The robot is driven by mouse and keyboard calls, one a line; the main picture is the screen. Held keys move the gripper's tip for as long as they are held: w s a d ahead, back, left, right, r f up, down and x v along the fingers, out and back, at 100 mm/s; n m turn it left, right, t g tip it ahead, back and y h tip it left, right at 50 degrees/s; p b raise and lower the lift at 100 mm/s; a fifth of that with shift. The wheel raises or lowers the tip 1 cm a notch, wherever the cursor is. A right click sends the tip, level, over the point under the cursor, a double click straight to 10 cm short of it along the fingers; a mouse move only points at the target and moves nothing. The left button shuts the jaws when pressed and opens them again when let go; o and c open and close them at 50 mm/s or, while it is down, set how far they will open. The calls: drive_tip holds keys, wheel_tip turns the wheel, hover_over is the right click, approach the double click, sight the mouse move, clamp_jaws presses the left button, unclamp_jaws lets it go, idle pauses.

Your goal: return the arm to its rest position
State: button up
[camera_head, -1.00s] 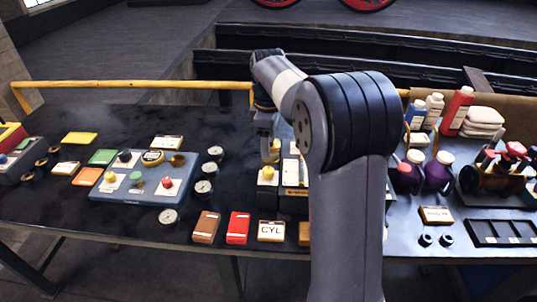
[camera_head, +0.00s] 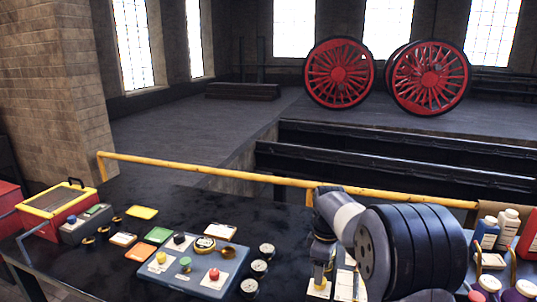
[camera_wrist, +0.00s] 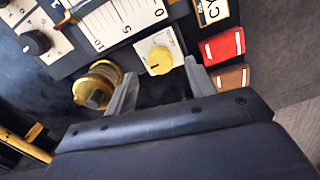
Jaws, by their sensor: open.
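My arm reaches over the dark workbench (camera_head: 190,205) in the head view, bent at the elbow and not folded in. My gripper (camera_wrist: 160,68) is open and empty in the wrist view, its two fingers spread apart. A small white block with a yellow knob (camera_wrist: 160,58) shows between and beyond the fingertips. A brass round fitting (camera_wrist: 97,84) is beside the left finger. In the head view my gripper (camera_head: 321,266) points down just above a yellow knob (camera_head: 319,284); whether it touches cannot be told.
A yellow rail (camera_head: 240,177) runs along the bench's far edge. A blue tray (camera_head: 232,262) with coloured knobs and several gauges (camera_head: 259,267) lie left of the arm. Bottles (camera_head: 487,233) stand at right. Red wheels (camera_head: 339,73) stand far behind. The space above the bench is clear at left.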

wheel_tip(320, 180, down, 4)
drive_tip(key=shift+r, duration=0.15)
drive_tip(key=shift+r, duration=0.15)
